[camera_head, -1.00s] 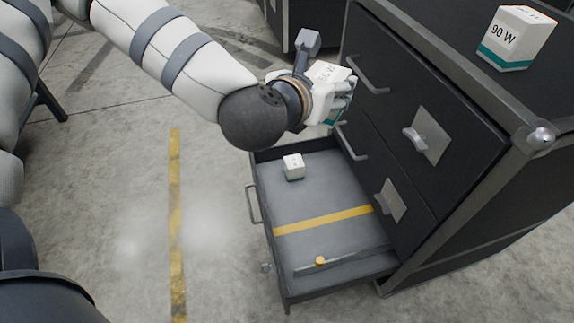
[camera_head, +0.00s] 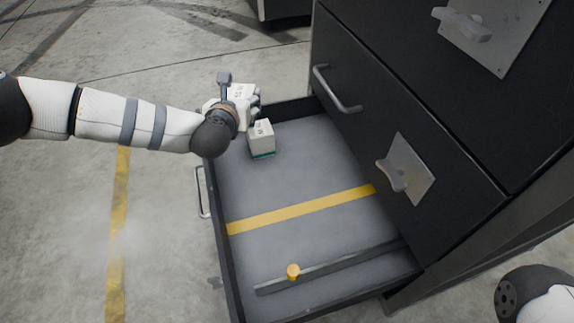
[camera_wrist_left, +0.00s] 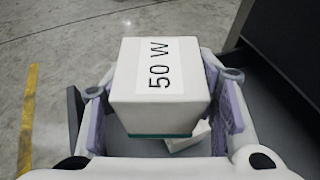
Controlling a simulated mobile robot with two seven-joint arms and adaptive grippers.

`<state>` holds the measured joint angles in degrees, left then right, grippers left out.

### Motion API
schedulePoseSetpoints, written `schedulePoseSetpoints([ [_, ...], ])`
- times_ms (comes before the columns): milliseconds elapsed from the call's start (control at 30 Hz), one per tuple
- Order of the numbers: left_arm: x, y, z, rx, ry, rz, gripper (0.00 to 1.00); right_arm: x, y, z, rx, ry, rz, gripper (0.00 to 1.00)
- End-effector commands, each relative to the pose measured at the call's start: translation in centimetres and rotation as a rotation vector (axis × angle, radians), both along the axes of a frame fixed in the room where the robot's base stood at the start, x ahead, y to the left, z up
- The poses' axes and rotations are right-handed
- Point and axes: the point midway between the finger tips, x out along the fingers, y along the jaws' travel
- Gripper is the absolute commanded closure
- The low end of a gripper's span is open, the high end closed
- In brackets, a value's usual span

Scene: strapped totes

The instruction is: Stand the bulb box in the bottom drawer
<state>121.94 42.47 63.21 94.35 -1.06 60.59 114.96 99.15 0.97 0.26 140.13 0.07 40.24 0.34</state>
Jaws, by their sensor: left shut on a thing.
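My left gripper (camera_head: 243,106) is shut on the bulb box (camera_head: 240,91), a white box with a teal base. In the left wrist view the bulb box (camera_wrist_left: 160,88) reads "50 W" and sits between the two purple-padded fingers. The bottom drawer (camera_head: 318,222) is pulled open, with a grey floor and a yellow stripe across it. The gripper holds the box over the drawer's far left corner; its exact height is unclear. My right gripper is out of view.
A second white box with a teal base (camera_head: 262,139) stands in the drawer, close beside the held box in the picture. A dark rail with a yellow knob (camera_head: 293,271) crosses the near part. The floor around the stripe is clear. The dark cabinet (camera_head: 400,110) rises at right.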

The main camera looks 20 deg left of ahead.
Motion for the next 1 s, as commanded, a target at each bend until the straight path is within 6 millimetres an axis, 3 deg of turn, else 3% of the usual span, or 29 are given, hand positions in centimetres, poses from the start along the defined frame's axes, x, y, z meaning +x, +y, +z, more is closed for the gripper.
schedulePoseSetpoints([
  [200, -4.1, -5.2, -2.9, -0.003, 0.003, -0.008, 0.78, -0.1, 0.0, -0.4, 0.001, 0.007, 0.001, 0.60],
  [400, -6.3, -7.8, -6.5, -0.002, 0.005, -0.005, 0.78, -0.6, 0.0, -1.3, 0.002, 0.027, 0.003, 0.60],
  [667, -7.7, -9.4, -8.9, -0.002, 0.003, -0.003, 0.78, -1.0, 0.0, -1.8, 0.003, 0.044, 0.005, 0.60],
  [833, -7.9, -9.7, -12.2, 0.000, 0.004, -0.001, 0.78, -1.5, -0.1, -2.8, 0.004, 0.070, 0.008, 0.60],
  [1000, -7.9, -9.6, -12.1, -0.001, -0.001, -0.001, 0.78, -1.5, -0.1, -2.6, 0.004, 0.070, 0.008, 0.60],
])
